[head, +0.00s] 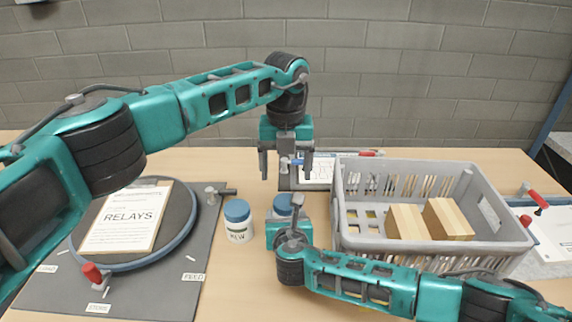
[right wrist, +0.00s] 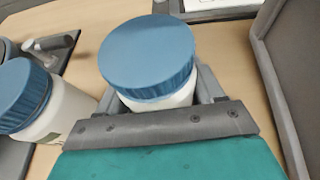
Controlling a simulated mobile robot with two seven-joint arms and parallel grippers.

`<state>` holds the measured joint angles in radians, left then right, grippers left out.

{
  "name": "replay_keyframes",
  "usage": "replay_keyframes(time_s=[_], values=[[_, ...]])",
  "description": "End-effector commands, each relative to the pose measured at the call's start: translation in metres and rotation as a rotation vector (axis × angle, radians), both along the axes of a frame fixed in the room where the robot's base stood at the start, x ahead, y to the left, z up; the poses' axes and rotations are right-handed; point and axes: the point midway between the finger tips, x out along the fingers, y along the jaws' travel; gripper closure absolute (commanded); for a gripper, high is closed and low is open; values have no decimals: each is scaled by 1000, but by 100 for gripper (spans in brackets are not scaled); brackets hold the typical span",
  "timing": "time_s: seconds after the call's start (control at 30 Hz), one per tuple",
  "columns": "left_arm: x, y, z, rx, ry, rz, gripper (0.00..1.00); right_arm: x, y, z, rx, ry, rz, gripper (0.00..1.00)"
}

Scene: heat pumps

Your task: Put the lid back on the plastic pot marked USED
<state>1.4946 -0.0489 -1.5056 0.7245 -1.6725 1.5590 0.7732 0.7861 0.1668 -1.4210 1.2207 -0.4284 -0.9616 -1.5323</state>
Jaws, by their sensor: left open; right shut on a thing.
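A white pot with a blue lid (head: 283,204) stands in the middle of the table, partly hidden by my right gripper (head: 290,218). In the right wrist view its white body (right wrist: 165,101) is between the fingers of my right gripper, which is shut on it. Its blue lid (right wrist: 147,52) covers the top. Its label is hidden, so I cannot tell its marking. A second white pot (head: 238,226), its label seemingly reading NEW, stands to the left with a blue lid on. My left gripper (head: 286,172) is open and empty, pointing down above and behind the held pot.
A grey crate (head: 433,245) with wooden blocks (head: 448,219) stands at the right. At the left, a round turntable on a dark board (head: 195,243) carries a RELAYS sheet (head: 126,216). A grey mat with a paper lies behind my left gripper. Bare table shows between board and crate.

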Motion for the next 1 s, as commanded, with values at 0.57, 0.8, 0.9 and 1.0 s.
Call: replay_keyframes(time_s=[0.57, 0.8, 0.9, 1.0], values=[[0, 0, -74, 0, 1, -1, 20, 0, 0, 0, 0, 0, -1, 100], [0, 0, -77, 1, 0, -2, 20, 0, 0, 0, 0, 0, -1, 100], [0, 0, -77, 1, 0, -2, 20, 0, 0, 0, 0, 0, -1, 100], [0, 0, -76, 1, 0, -2, 29, 0, 0, 0, 0, 0, -1, 100]])
